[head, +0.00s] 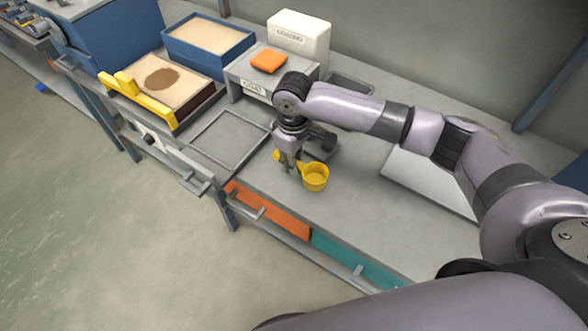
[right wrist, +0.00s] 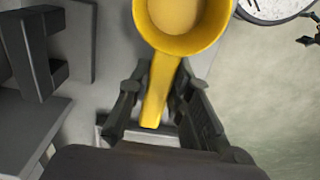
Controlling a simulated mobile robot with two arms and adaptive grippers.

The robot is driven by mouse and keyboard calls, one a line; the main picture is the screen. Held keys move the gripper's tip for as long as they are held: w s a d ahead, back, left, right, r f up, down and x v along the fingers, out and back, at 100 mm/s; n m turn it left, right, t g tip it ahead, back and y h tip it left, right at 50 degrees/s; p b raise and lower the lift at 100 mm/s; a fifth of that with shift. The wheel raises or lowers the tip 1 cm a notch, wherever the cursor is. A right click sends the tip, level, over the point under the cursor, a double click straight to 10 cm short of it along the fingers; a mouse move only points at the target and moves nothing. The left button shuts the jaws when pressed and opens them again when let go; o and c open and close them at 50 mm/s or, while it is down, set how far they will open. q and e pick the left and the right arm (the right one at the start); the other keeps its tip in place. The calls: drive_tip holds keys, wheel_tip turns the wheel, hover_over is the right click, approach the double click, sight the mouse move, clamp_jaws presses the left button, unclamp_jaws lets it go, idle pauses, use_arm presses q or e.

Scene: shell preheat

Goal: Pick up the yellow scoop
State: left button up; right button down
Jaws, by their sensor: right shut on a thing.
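The yellow scoop (head: 315,177) is at my right gripper (head: 288,163) in the head view, above or on the grey bench near its front edge. I cannot tell whether its cup touches the bench. In the right wrist view the scoop's round cup (right wrist: 180,22) is at the top and its handle runs down between the two fingers of my right gripper (right wrist: 160,100). The right gripper is shut on the handle. My left gripper is not in view.
A square metal frame (head: 228,141) lies left of the gripper. Farther left are a sand-filled tray with a yellow bar (head: 145,98) and a blue bin (head: 247,45). A pale plate (head: 425,180) lies right.

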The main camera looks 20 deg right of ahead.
wheel_tip(320, 180, up, 16)
drive_tip(key=shift+f, duration=0.15)
drive_tip(key=shift+f, duration=0.15)
idle(0.3)
